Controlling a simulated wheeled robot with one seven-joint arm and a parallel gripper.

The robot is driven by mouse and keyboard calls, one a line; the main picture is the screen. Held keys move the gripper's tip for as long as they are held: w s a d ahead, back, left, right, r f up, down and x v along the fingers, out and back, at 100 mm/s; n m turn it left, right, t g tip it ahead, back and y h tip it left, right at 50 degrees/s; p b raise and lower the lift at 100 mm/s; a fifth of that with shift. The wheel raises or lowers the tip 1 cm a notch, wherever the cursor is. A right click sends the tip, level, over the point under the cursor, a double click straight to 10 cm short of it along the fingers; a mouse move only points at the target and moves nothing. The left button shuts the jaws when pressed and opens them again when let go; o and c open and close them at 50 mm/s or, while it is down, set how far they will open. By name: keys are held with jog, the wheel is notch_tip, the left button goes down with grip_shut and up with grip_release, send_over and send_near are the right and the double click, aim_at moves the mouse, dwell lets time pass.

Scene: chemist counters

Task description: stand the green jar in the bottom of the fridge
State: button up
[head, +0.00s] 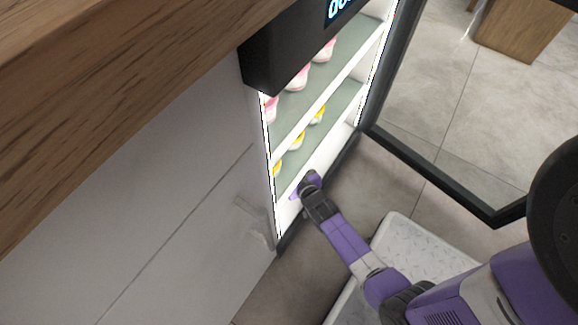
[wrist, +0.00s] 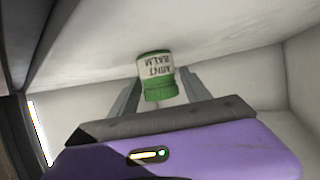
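The green jar (wrist: 158,75) has a green lid and a pale label reading "MINT BALM", upside down in the wrist view. My gripper (wrist: 161,74) has one finger on each side of it, seemingly touching, and looks shut on it. The jar's base end is close to the pale surface at the top of that view; I cannot tell whether it touches. In the head view my gripper (head: 304,187) reaches into the bottom compartment of the fridge (head: 274,232); the jar and the fingertips are hidden there.
The fridge door (head: 440,180) stands open to the right. Shelves above hold several pink and white items (head: 300,80) and several yellow and white items (head: 297,140). A wooden counter (head: 110,90) overhangs at the left. Pale walls surround the jar, with free room around it.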

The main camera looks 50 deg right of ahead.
dwell(0.3)
jog(key=shift+r, duration=0.2)
jog(key=p+v, duration=0.5)
jog(key=v, duration=0.5)
jog(key=shift+s+a+r, duration=0.1)
jog(key=shift+s+r, duration=0.1)
jog(key=shift+p+v, duration=0.3)
jog(key=shift+v, duration=0.55)
jog(key=s+a+r+n+t+y, duration=0.1)
jog(key=s+a+r, duration=0.3)
jog(key=r, duration=0.3)
jog(key=s+a+r+n+y, duration=0.1)
jog(key=s+a+r+y, duration=0.1)
jog(key=s+a+r, duration=0.3)
jog(key=s+a+r+n+t+y, duration=0.1)
jog(key=s+a+r+n, duration=0.2)
jog(key=r, duration=0.5)
jog(key=s+a+r+y, duration=0.1)
jog(key=r, duration=0.6)
jog(key=s+a+r+y, duration=0.1)
jog(key=s+a+r, duration=0.1)
jog(key=r, duration=0.4)
jog(key=shift+r+n+t, duration=0.3)
jog(key=shift+r+t, duration=0.05)
jog(key=shift+t, duration=0.05)
jog(key=shift+s+a, duration=0.1)
